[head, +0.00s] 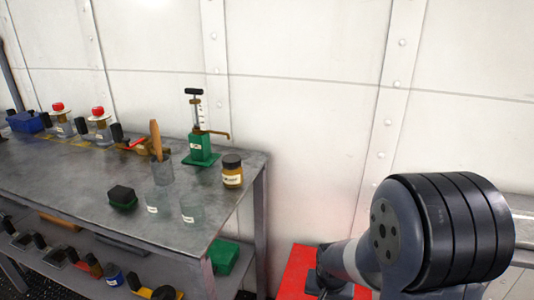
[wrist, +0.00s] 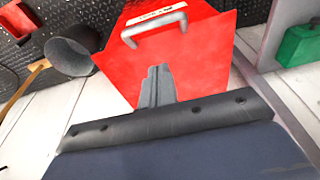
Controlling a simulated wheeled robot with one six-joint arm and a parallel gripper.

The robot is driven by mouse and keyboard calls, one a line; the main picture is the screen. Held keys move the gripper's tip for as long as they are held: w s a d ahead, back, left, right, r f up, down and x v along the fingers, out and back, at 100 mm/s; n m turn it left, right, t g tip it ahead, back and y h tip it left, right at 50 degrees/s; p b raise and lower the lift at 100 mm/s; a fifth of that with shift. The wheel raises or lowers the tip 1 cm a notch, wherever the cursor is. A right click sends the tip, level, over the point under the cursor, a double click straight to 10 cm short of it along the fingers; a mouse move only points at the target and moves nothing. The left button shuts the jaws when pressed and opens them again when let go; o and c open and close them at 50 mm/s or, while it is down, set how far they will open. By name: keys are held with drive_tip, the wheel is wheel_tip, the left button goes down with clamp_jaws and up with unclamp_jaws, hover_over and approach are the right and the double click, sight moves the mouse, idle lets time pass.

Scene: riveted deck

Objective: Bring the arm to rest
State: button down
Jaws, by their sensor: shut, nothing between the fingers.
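My gripper (wrist: 157,84) shows in the wrist view with its two grey fingers together and nothing between them. It is in front of a red box (wrist: 205,50) with a grey handle and a pale label. I cannot tell whether the fingertips touch the box. In the head view my arm is at the lower right, reaching down to the left over the red box (head: 294,268). The fingers are not clear there.
A grey metal bench (head: 80,185) stands at the left, bearing a green pump dispenser (head: 200,146), a brown jar (head: 232,172), clear beakers and several other items. Its lower shelf holds a green box (head: 223,256). The white riveted wall (head: 300,100) is behind.

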drive_tip(key=f+b, duration=0.1)
drive_tip(key=f, duration=0.1)
drive_tip(key=f+b, duration=0.1)
drive_tip(key=f, duration=0.2)
drive_tip(key=s+f+b, duration=0.1)
drive_tip(key=f, duration=0.2)
drive_tip(key=shift+a, duration=0.15)
drive_tip(key=shift+s+f, duration=0.1)
